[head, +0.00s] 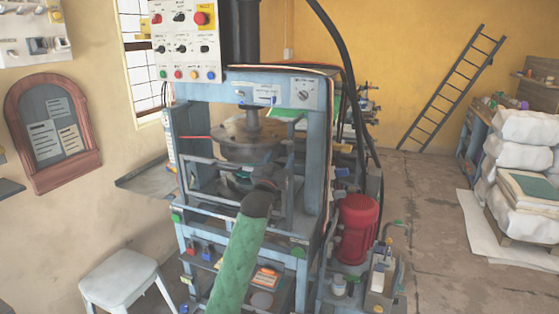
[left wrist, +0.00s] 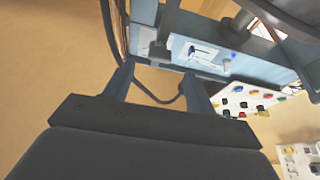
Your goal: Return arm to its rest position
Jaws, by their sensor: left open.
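My left arm, in a green quilted sleeve (head: 235,262), reaches up from the bottom of the head view to the front of the plate press (head: 312,150). Its dark wrist end covers most of the left gripper (head: 265,184), which is in front of the press opening, below the round plate (head: 245,140). I cannot tell from this view whether it touches the press. In the left wrist view, the two fingers of the left gripper (left wrist: 158,72) stand apart, with nothing seen held between them. My right gripper is not in view.
The press frame and its bars surround the gripper area. A control panel (head: 188,44) hangs above. A white stool (head: 125,278) stands at left and a red motor (head: 357,228) at right. The floor (head: 435,215) further right is open, before stacked white sacks (head: 520,150).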

